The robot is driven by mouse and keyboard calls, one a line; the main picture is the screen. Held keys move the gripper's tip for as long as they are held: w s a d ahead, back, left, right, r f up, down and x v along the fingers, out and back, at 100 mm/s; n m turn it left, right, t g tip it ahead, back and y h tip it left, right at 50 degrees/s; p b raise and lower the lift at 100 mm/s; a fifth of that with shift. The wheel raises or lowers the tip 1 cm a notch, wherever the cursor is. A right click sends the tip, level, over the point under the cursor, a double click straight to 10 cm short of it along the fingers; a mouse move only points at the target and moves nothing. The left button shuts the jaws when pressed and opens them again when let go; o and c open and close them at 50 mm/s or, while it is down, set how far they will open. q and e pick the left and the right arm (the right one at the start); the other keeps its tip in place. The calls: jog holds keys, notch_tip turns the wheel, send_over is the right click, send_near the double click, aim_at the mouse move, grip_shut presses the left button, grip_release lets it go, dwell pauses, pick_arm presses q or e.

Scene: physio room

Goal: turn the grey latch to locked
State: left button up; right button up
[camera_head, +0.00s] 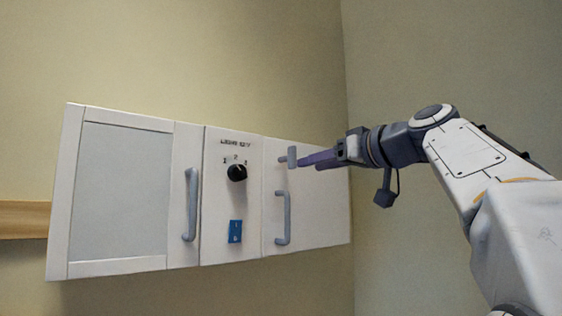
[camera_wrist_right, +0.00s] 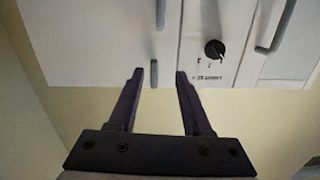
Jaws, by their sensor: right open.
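The grey latch (camera_head: 292,157) is a small bar near the top of the right-hand door of the white wall cabinet (camera_head: 185,254). In the right wrist view the latch (camera_wrist_right: 154,73) shows as a short upright bar between my two fingertips, nearer the left one. My right gripper (camera_head: 303,161) comes from the right, its dark purple fingers pointing at the latch. It is open and empty; in the wrist view (camera_wrist_right: 158,76) a gap shows on both sides of the latch. I cannot tell whether the tips reach around it. My left gripper is not in view.
Left of the latch door is a panel with a black knob (camera_head: 237,173) and a blue switch (camera_head: 235,231). Grey handles stick out on the right door (camera_head: 283,218) and the left door (camera_head: 190,205). A wooden rail (camera_head: 24,219) runs along the wall at left.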

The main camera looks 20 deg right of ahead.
aim_at(295, 155)
jog(key=shift+t, duration=0.4)
jog(key=w+r+p, duration=0.1)
jog(key=w, duration=0.1)
jog(key=w+a+r+p, duration=0.1)
jog(key=w+p, duration=0.1)
jog(key=w, duration=0.1)
jog(key=w+a+r+p, duration=0.1)
jog(key=w+p, duration=0.1)
jog(key=shift+w+r, duration=0.1)
jog(key=shift+w, duration=0.25)
jog(key=shift+w+a, duration=0.15)
jog(key=shift+w, duration=0.3)
grip_shut()
